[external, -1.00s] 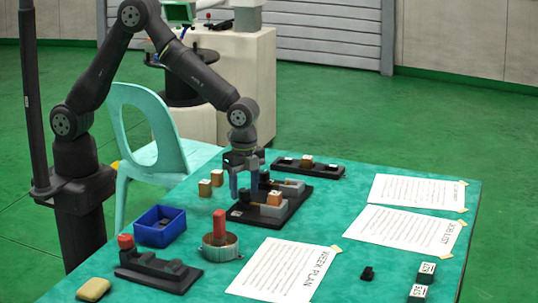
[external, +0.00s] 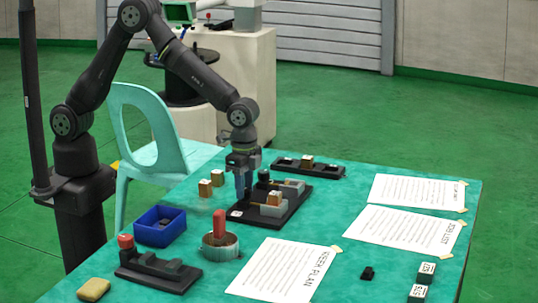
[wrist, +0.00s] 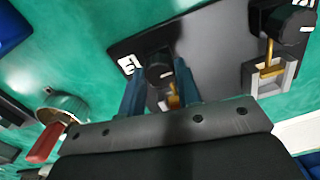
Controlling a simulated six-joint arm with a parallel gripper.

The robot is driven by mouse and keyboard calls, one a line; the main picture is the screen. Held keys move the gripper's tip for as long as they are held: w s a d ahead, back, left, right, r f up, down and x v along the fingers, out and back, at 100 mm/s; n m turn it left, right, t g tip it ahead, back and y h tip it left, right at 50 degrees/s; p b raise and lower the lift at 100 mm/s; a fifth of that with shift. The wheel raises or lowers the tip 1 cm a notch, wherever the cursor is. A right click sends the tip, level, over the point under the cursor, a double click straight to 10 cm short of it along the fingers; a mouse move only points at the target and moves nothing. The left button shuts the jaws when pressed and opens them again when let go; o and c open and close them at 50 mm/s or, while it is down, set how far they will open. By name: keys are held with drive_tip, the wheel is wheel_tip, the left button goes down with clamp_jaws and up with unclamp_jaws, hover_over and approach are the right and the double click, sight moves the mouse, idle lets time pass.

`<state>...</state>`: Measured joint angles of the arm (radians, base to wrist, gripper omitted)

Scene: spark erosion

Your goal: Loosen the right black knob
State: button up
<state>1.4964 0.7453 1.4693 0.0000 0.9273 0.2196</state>
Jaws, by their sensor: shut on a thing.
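A black fixture plate (external: 258,217) with a white label (external: 237,213) lies on the green table. My gripper (external: 242,193) points down over its label end. In the wrist view, my gripper's two blue-grey fingers (wrist: 158,75) are closed around a black knob (wrist: 158,92), which they partly hide. A brass-coloured piece shows beside that knob. The other black knob (external: 263,176) stands free farther back on the plate. It also shows at the upper right of the wrist view (wrist: 290,25), beside a grey block (wrist: 264,79) with a brass-coloured piece.
Several small blocks (external: 205,190) stand left of the plate. A blue bin (external: 160,228), a round holder with a red handle (external: 220,240) and a black fixture with a red knob (external: 155,268) are nearer the camera. Another black fixture (external: 322,170) lies behind. Papers cover the right side.

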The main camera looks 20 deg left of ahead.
drive_tip(key=n, duration=0.4)
drive_tip(key=shift+n, duration=0.3)
drive_tip(key=n, duration=0.4)
drive_tip(key=shift+n, duration=0.3)
drive_tip(key=n, duration=0.4)
drive_tip(key=shift+n, duration=2.3)
drive_tip(key=o, duration=1)
drive_tip(key=shift+c, duration=0.2)
wheel_tip(320, 180, up, 18)
drive_tip(key=shift+f, duration=0.25)
drive_tip(key=shift+f, duration=0.15)
